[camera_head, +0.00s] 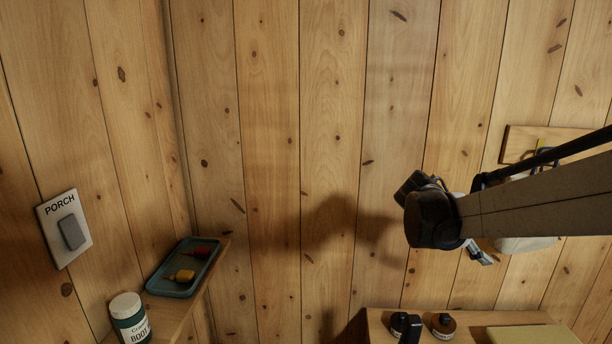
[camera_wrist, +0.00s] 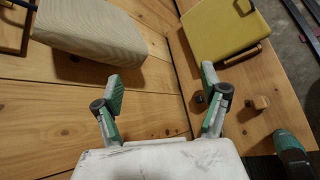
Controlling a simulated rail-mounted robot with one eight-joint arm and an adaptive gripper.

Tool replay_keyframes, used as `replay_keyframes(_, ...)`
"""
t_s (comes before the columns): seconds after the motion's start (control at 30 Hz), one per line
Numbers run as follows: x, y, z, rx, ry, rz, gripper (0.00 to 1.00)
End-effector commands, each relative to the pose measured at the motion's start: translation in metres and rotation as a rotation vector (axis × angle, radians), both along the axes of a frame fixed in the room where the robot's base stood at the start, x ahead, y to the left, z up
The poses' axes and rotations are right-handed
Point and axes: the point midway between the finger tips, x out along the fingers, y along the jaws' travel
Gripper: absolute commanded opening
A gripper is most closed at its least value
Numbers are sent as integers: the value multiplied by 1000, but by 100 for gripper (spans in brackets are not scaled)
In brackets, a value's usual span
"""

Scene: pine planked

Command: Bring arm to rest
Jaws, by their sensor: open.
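My gripper is open and empty in the wrist view (camera_wrist: 160,88), its two green-padded fingers wide apart with bare wood planks between them. In the head view my arm comes in from the right, and the gripper (camera_head: 484,257) shows only in part behind the dark wrist joint, in front of the plank wall. It appears raised above the lower right shelf (camera_head: 381,325). Whether any finger touches something cannot be told from the head view.
A wall switch plate marked PORCH (camera_head: 64,229) is at left. A corner shelf holds a blue tray (camera_head: 168,292) with two small tools and a labelled jar (camera_head: 129,320). Dark bottles (camera_head: 443,326) and a yellow-green flat item (camera_head: 532,335) sit lower right. A peg board (camera_head: 520,143) is behind my arm.

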Motion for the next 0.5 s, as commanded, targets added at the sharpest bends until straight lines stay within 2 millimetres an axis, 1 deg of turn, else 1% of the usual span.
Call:
replay_keyframes(0.03, -13, 7, -2, 46, -40, -9, 76)
replay_keyframes(0.27, -63, 44, -10, 270, -232, -72, 76)
replay_keyframes(0.5, -117, 86, -26, 516, -415, -174, 76)
